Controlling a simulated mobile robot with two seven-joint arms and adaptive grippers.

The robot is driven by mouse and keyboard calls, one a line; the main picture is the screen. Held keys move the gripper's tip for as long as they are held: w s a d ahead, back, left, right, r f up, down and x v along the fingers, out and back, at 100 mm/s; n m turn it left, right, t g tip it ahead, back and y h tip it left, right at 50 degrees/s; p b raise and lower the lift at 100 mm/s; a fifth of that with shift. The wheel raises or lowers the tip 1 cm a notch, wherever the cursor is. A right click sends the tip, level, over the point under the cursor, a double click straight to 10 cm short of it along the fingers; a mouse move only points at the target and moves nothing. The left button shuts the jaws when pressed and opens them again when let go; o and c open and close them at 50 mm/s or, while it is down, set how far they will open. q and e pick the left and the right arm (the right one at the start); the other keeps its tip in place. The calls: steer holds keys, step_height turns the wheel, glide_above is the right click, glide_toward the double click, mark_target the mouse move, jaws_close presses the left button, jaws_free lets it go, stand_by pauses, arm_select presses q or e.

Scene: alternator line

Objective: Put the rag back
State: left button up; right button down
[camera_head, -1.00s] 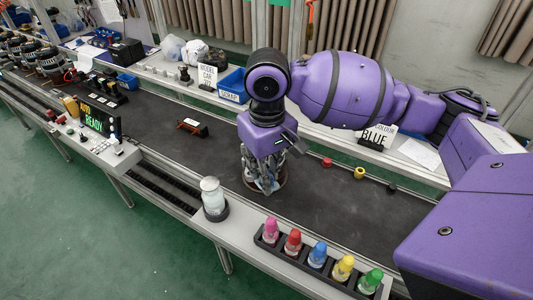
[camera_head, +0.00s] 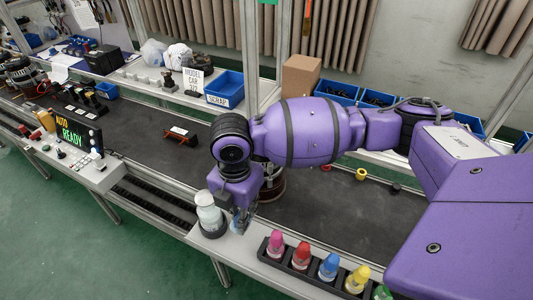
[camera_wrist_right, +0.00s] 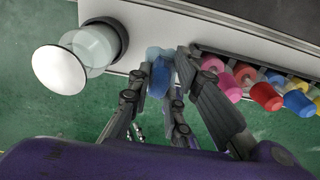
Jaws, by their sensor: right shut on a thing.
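My right gripper (camera_head: 241,218) is shut on a crumpled blue rag (camera_wrist_right: 160,76), which shows between the fingers in the right wrist view. In the head view only a small bluish part of the rag (camera_head: 236,227) shows. The gripper points down over the front ledge, between a white-capped clear jar (camera_head: 208,214) on the left and the rack of coloured bottles on the right. Whether the rag touches the ledge is not clear. My left gripper is not in view.
The rack (camera_head: 262,252) holds several coloured bottles, close to the right of the gripper. A round metal part (camera_head: 273,186) on the dark belt (camera_head: 310,212) is partly hidden behind my arm. A blue scrap bin (camera_head: 224,88) stands behind the belt.

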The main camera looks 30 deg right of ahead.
step_height(320, 180, down, 9)
steer(key=shift+f, duration=0.2)
steer(key=shift+f, duration=0.1)
steer(key=c, duration=1.6)
jaws_free()
steer(key=shift+f, duration=0.1)
step_height(320, 180, up, 12)
steer(key=shift+r, duration=0.25)
